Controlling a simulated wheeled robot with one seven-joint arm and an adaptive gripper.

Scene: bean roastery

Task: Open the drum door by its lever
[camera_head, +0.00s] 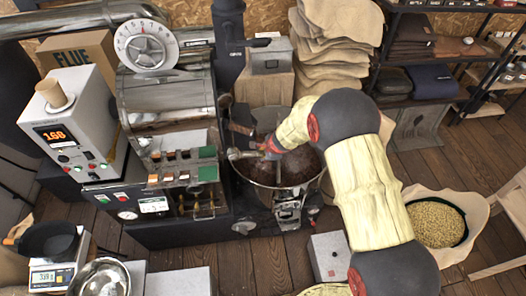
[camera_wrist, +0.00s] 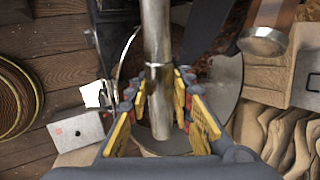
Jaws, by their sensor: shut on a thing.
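The roaster (camera_head: 165,95) stands left of centre in the head view. The lever (camera_head: 240,154) sticks out from its right side, over the round cooling bin (camera_head: 272,180). My gripper (camera_head: 262,150) reaches it from the right, and my arm hides part of the area. In the wrist view, the lever (camera_wrist: 157,45) is a shiny metal bar running between the yellow-padded fingers of my gripper (camera_wrist: 160,88). The fingers are shut on the bar, and its rounded end shows below them. The drum door itself is hard to make out behind the lever, so I cannot tell its position.
A white control box (camera_head: 75,130) and a scale (camera_head: 55,268) stand at the left. Stacked sacks (camera_head: 330,50) are behind the bin. A bean-filled sack (camera_head: 438,218) and a grey box (camera_head: 330,257) stand on the floor near my arm. Shelves (camera_head: 440,50) line the back right.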

